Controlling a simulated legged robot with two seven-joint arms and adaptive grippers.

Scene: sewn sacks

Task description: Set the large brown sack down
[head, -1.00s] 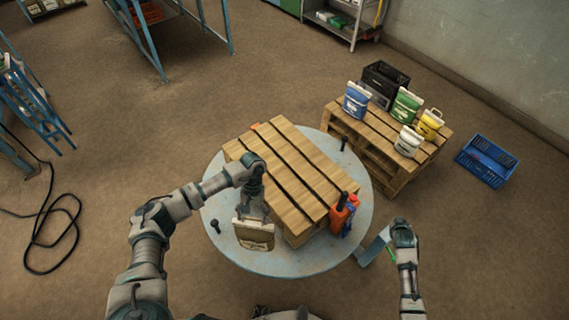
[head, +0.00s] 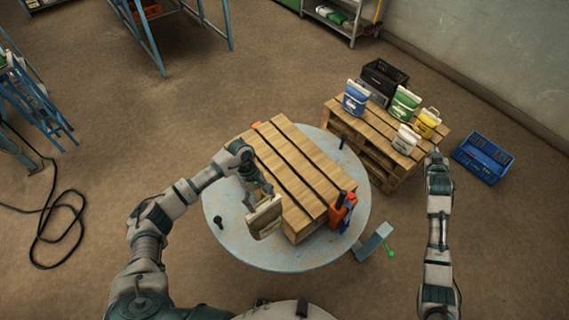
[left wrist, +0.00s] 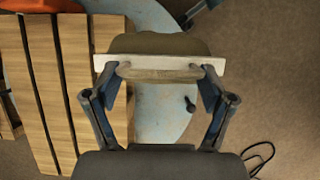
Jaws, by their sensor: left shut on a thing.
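The large brown sack (head: 264,218) has a tan body with a pale top band. It hangs tilted from my left gripper (head: 260,190), beside the near left edge of the wooden pallet (head: 290,165) and over the round table (head: 228,225). In the left wrist view, the sack (left wrist: 160,43) shows beyond the fingers, and my left gripper (left wrist: 161,70) is shut on its pale band. I cannot see any support touching the sack's bottom. My right gripper (head: 435,157) is near the second pallet's right corner, away from the sack; its fingers are too small to read.
A blue crate (head: 483,157) is on the floor at right. An orange-red object (head: 342,212) stands at the first pallet's near right corner. A dark knob (head: 218,221) stands on the table.

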